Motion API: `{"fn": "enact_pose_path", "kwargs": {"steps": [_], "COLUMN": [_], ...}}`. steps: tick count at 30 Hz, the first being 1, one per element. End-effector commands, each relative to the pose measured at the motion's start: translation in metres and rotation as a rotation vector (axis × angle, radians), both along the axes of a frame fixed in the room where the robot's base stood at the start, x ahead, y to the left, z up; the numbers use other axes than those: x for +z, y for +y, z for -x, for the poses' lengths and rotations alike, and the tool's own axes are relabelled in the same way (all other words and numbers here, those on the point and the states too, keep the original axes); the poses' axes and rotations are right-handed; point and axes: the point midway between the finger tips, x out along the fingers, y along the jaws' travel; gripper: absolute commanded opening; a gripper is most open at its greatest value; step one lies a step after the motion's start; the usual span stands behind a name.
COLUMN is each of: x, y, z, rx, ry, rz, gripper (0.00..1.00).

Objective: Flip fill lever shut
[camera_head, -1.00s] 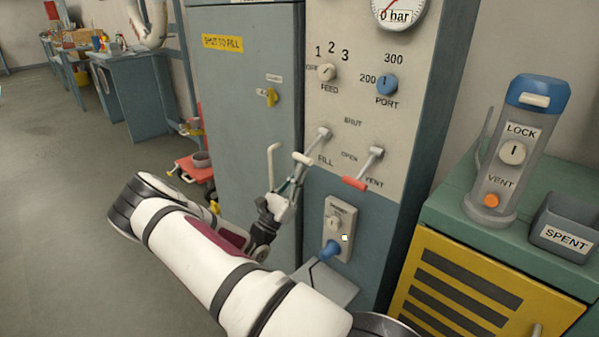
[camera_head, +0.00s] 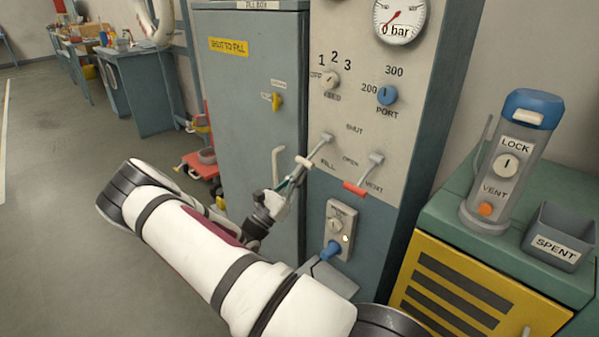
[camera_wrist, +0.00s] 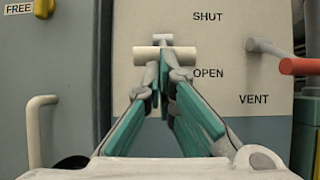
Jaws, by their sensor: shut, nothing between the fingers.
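The fill lever is a grey arm on the panel with a white crossbar handle (camera_head: 306,163), pointing down and toward me, at the OPEN end of its labels. In the wrist view the white handle (camera_wrist: 146,56) is level, below its pivot and beside the OPEN label. My gripper (camera_head: 298,174) is shut and empty. Its fingertips (camera_wrist: 164,76) are together just below the handle, overlapping it in the wrist view. I cannot tell whether they touch it. The SHUT label (camera_wrist: 208,16) is higher on the panel.
The red-handled vent lever (camera_head: 356,188) is right of the fill lever. A pale door handle (camera_head: 278,163) is to the left. A blue knob (camera_head: 332,250) sits below. The cylinder (camera_head: 500,170) and SPENT bin (camera_head: 558,240) stand on the right cabinet.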

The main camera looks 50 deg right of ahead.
Motion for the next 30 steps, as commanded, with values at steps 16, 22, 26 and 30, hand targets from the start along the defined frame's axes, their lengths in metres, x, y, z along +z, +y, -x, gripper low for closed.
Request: {"fn": "enact_pose_path", "kwargs": {"steps": [16,22,26,30], "x": [0.024,0.030,0.034,0.039], "y": [0.009,0.011,0.013,0.014], "z": [0.000,0.001,0.000,0.001], "rx": [0.000,-0.001,-0.002,-0.002], "ry": [-0.011,-0.014,-0.016,-0.018], "rz": [-0.162,-0.211,-0.242,-0.275], "gripper": [0.00,0.00,0.00,0.00]}}
